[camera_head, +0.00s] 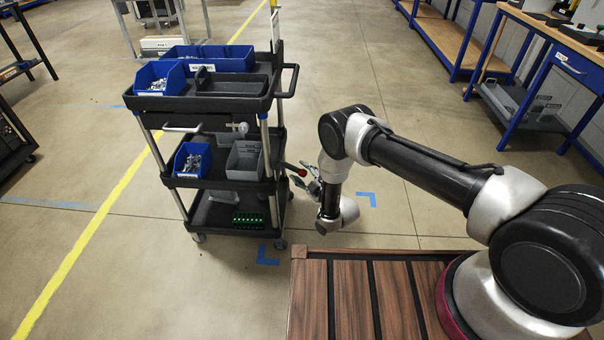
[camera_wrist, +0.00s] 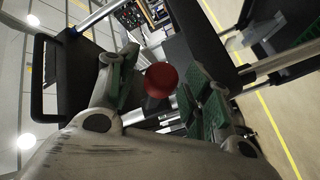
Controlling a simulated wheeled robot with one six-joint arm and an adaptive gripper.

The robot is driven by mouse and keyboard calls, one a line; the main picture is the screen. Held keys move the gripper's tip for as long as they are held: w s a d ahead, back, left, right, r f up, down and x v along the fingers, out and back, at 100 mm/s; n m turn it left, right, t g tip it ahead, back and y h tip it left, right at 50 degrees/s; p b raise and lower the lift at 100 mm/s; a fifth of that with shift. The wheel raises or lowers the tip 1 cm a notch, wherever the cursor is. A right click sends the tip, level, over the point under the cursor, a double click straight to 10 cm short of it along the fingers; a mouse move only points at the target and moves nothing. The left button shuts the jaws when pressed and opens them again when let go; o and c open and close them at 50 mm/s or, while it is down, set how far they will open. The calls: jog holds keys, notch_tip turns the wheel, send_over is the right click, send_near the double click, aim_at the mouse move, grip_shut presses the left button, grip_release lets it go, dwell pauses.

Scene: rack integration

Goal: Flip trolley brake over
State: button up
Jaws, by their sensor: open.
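The trolley (camera_head: 222,100) is a black, three-shelf cart standing left of my arm. Its brake shows as a lever with a red ball knob (camera_head: 302,172) on the trolley's right side, near the middle shelf. In the wrist view the red knob (camera_wrist: 161,79) lies between the green-padded fingers of my gripper (camera_wrist: 158,92). The gripper is open, with a finger on each side of the knob. I cannot tell whether either finger touches it. In the head view my gripper (camera_head: 308,180) is at the trolley's right side, beside the knob. The lever's base is hidden.
The trolley's push handle (camera_head: 288,80) juts out above my gripper. A workbench (camera_head: 560,60) stands at right. Floor between is clear.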

jog(key=shift+w+a, duration=0.1)
grip_shut()
